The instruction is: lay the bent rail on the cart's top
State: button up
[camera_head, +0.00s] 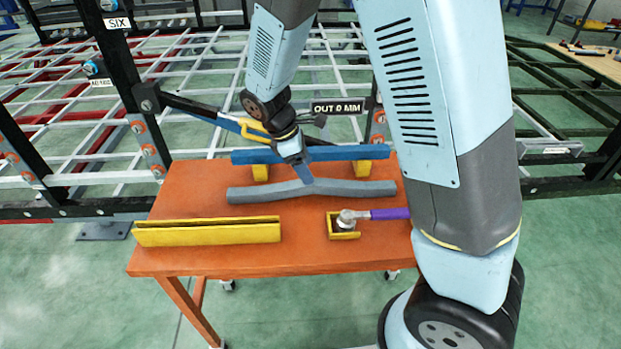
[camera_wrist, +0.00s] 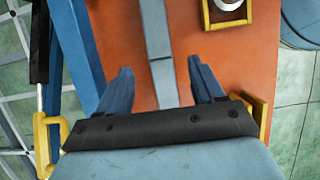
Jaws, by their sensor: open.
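The bent rail (camera_head: 345,189) is a grey-blue bar with a shallow bend near its middle. It lies along the orange cart's top (camera_head: 300,258), in front of a straight blue bar. My gripper (camera_head: 305,181) points down at the rail's middle. In the wrist view, my gripper (camera_wrist: 160,68) is open, with one dark blue finger on each side of the rail (camera_wrist: 158,40) and visible gaps between. Whether the fingertips reach down beside the rail or stay just above it is hard to tell. My palm hides part of the rail.
The straight blue bar (camera_head: 345,153) rests on yellow blocks (camera_head: 374,166) at the cart's back edge. A yellow channel (camera_head: 207,232) lies front left. A small yellow tray (camera_head: 344,235) holds a purple-handled tool (camera_head: 388,214). The trailer frame (camera_head: 60,209) stands close behind. The front middle is clear.

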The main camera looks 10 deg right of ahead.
aim_at(301, 183)
jog(key=v, duration=0.4)
jog(key=s+d+r+m+t+y, duration=0.2)
jog(key=s+d+r+m+y, duration=0.25)
jog(key=d+r+m, duration=0.6)
jog(key=s+d+r+m+t, duration=0.3)
jog(key=s+d+r+m, duration=0.4)
jog(key=s+d+r, duration=0.2)
jog(key=s+r, duration=0.2)
jog(key=s, duration=0.2)
jog(key=shift+d+r+t, duration=0.35)
jog(key=shift+t, duration=0.05)
